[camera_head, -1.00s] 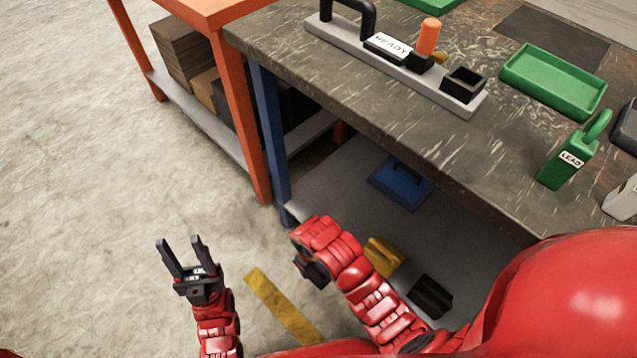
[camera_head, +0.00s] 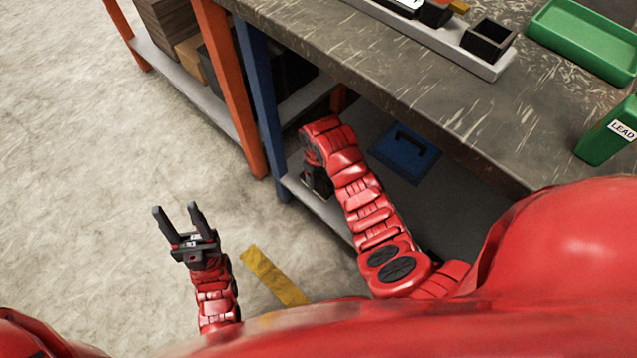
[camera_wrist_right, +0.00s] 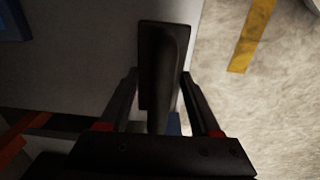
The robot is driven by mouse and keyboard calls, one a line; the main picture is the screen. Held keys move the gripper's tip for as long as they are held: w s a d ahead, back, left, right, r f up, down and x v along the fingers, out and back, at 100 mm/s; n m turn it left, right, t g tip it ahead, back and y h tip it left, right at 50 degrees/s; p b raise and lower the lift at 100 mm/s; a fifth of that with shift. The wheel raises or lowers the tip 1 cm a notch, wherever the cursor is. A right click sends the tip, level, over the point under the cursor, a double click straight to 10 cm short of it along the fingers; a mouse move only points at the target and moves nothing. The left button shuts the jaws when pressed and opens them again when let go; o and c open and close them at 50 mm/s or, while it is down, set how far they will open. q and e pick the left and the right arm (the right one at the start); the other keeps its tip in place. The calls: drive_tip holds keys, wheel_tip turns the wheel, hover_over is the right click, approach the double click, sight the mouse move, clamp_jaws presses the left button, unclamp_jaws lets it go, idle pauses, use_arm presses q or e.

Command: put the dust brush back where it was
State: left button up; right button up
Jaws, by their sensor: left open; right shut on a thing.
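My right gripper (camera_head: 318,182) is low at the front edge of the lower shelf, beside the blue table leg. In the right wrist view its fingers (camera_wrist_right: 160,85) are shut on a dark slab-like thing with a raised ridge, which I take to be the dust brush (camera_wrist_right: 150,45). The brush shows above the grey shelf, near its edge with the floor; I cannot tell whether it touches the shelf. In the head view the brush is mostly hidden by my gripper and arm. My left gripper (camera_head: 177,208) is open and empty over the floor.
The grey lower shelf (camera_head: 465,205) carries a blue case (camera_head: 404,152) with a dark handle. The blue leg (camera_head: 262,110) and an orange bench leg (camera_head: 232,90) stand close to my right gripper. The worktop (camera_head: 400,75) overhangs the shelf. A yellow stripe (camera_head: 273,277) marks the floor.

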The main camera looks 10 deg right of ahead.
sight(318, 182)
drive_tip(key=shift+w+d+f, duration=0.15)
drive_tip(key=shift+w+d, duration=0.05)
drive_tip(key=shift+w, duration=0.15)
wheel_tip(318, 182, down, 4)
drive_tip(key=shift+r+b, duration=0.2)
drive_tip(key=shift+b, duration=0.9)
drive_tip(key=shift+r, duration=0.2)
drive_tip(key=shift+f, duration=0.1)
drive_tip(key=o, duration=1.4)
drive_tip(key=shift+o, duration=0.2)
